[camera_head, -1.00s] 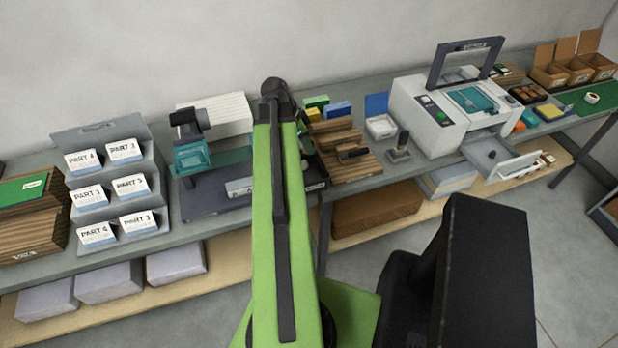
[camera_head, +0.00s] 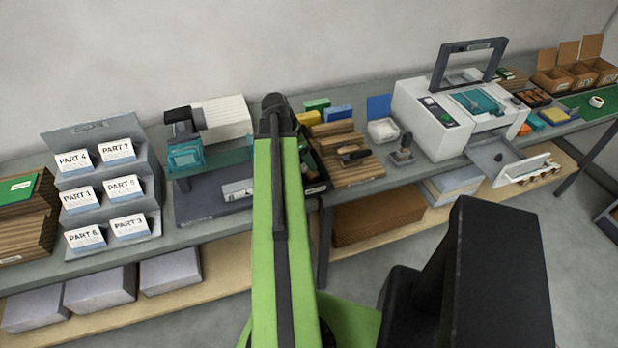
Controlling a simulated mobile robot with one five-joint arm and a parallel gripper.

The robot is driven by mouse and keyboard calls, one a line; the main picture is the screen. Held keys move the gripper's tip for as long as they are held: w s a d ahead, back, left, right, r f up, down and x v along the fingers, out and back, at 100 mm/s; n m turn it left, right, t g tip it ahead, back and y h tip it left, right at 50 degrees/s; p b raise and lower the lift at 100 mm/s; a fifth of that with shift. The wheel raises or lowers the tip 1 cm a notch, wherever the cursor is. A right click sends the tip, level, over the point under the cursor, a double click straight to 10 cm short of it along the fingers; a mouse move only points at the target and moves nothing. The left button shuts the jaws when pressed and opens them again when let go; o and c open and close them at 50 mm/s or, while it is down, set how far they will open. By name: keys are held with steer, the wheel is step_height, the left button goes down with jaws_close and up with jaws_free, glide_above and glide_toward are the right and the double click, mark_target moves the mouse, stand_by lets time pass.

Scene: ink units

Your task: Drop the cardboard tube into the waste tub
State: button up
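I cannot make out the cardboard tube in this view. No waste tub can be identified for sure; a dark grey open container (camera_head: 607,213) is cut off by the right edge, low beside the bench, and I cannot tell whether it is the tub. My green arm rises through the middle of the picture and covers part of the bench. My gripper does not show, so its state and whether it holds anything are hidden.
A long grey bench (camera_head: 365,187) runs along the wall, with a lower wooden shelf. On it stand a stepped card rack (camera_head: 105,185), a teal-fronted device (camera_head: 185,155), a ridged wooden block (camera_head: 340,150) and a white printer-like machine (camera_head: 430,115). Floor shows at front right.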

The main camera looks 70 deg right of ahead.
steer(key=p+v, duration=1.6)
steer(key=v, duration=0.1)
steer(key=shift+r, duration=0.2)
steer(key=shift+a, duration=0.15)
